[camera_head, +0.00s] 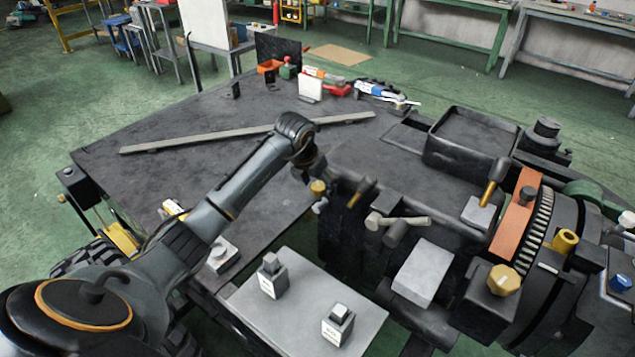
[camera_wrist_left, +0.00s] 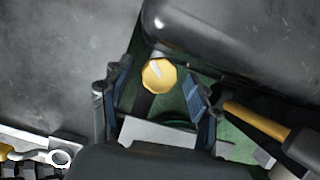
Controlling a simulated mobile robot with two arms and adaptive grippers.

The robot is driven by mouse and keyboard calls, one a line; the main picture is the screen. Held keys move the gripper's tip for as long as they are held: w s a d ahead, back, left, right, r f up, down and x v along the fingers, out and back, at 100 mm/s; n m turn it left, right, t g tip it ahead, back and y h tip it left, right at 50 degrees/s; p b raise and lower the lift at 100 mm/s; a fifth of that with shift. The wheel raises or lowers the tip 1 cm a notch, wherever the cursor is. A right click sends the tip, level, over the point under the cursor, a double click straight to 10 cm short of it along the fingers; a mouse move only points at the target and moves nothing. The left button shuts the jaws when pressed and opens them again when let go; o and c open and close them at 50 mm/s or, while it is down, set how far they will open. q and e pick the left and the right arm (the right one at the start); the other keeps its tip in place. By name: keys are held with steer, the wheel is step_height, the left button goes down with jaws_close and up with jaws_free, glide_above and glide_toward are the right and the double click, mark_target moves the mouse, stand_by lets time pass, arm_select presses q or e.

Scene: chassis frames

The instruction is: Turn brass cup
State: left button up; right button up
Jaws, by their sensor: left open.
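A small brass cup with a round, faceted yellow top (camera_wrist_left: 159,75) shows between the two blue-grey fingers of my left gripper (camera_wrist_left: 156,90) in the left wrist view. The fingers are open, one on each side, with a visible gap to the cup. In the head view the brass piece (camera_head: 318,187) shows at the end of my left arm, beside the dark machine body. My left gripper (camera_head: 316,197) there is small and partly hidden by the wrist. My right gripper is not in view.
A brass-handled lever (camera_head: 362,190) stands close to the right of my gripper, and its yellow handle (camera_wrist_left: 254,120) shows in the wrist view. Another yellow cup (camera_head: 565,242) and a faceted brass knob (camera_head: 505,280) are on the machine at right. A grey plate (camera_head: 305,310) holds two small blocks.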

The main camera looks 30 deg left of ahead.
arm_select(q)
steer(key=shift+c, duration=0.2)
steer(key=c, duration=1.1)
steer(key=shift+c, duration=0.2)
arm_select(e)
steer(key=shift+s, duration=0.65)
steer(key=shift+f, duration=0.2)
arm_select(q)
steer(key=m+h+b, duration=0.1)
steer(key=m, duration=0.1)
steer(key=shift+a+m+b, duration=0.15)
steer(key=shift+m+b, duration=0.25)
steer(key=shift+w+m+h+b, duration=0.1)
steer(key=shift+m+h+b, duration=0.55)
steer(key=shift+m, duration=0.85)
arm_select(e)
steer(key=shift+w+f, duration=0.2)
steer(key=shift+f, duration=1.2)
